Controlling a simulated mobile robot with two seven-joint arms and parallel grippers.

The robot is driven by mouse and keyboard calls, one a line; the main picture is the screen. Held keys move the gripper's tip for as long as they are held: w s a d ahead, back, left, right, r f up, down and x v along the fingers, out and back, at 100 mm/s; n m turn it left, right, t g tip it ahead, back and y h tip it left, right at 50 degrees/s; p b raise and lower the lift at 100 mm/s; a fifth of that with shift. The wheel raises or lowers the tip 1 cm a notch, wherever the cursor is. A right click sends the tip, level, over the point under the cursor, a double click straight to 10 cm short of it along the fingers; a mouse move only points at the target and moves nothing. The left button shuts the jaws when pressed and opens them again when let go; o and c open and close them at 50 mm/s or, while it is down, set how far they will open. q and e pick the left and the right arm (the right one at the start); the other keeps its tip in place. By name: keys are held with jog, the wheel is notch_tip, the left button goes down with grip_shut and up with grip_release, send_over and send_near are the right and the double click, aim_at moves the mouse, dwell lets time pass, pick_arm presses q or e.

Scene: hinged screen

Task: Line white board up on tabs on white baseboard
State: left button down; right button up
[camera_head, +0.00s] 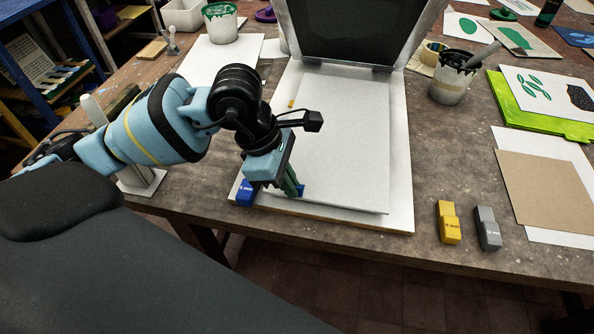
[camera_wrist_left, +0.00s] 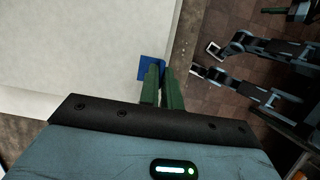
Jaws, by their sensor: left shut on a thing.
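The white board (camera_head: 345,130) lies flat over the white baseboard (camera_head: 400,175), leaving a strip of baseboard bare on the right. The left wrist view shows the fingers (camera_wrist_left: 161,85) at the blue tab (camera_wrist_left: 150,68) and the board (camera_wrist_left: 80,45). The grip itself is partly hidden. My right gripper is not identifiable.
The hinged screen (camera_head: 345,30) stands raised behind the baseboard. A blue block (camera_head: 246,192) is at the baseboard's front left corner. Yellow (camera_head: 448,222) and grey (camera_head: 488,228) blocks stand at the right front. A paint pot (camera_head: 452,78) and a green frame (camera_head: 535,112) are farther right.

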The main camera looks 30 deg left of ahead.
pick_arm(q)
jog(key=shift+s+r, duration=0.1)
pick_arm(e)
jog(key=shift+s, duration=0.3)
jog(key=shift+f, duration=0.1)
pick_arm(q)
jog(key=shift+f+b, duration=0.45)
jog(key=shift+f, duration=0.6)
pick_arm(e)
jog(key=shift+a+f, duration=0.1)
jog(key=shift+f, duration=0.45)
jog(key=shift+s+f, duration=0.1)
jog(key=shift+s, duration=0.05)
pick_arm(q)
jog(key=shift+w+a+f+b, duration=0.15)
jog(key=shift+w+a+b, duration=0.1)
jog(key=shift+a+b, duration=0.15)
pick_arm(e)
jog(key=shift+s+f, duration=0.15)
jog(key=shift+f, duration=0.05)
